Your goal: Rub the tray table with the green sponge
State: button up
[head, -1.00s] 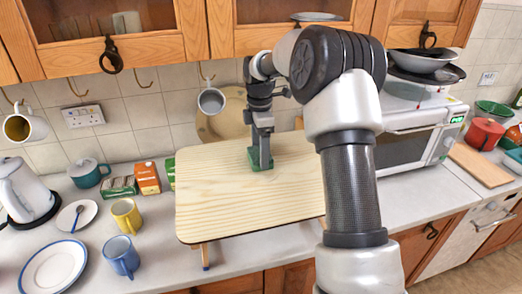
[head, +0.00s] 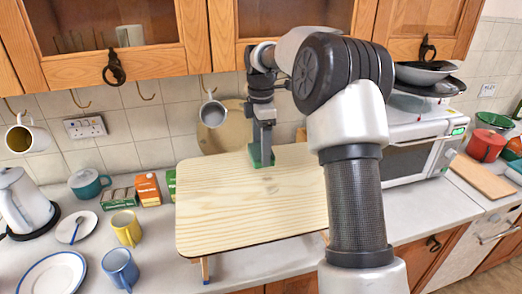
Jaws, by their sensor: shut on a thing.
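The tray table (head: 245,208) is a pale wooden board on short legs, standing on the counter below the wall cupboards. My gripper (head: 262,150) is over the far part of the board and points down. It is shut on the green sponge (head: 262,159), which appears to touch the board near its far edge. The fingers hide part of the sponge. My arm hides the right end of the board.
A yellow mug (head: 126,228), a blue mug (head: 121,265), small boxes (head: 148,190) and a teal pot (head: 85,183) stand left of the board. A microwave (head: 412,155) is to the right. A grey mug (head: 212,113) hangs on the wall behind.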

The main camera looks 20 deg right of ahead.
jog(key=shift+r, duration=1.5)
jog(key=shift+f, duration=0.1)
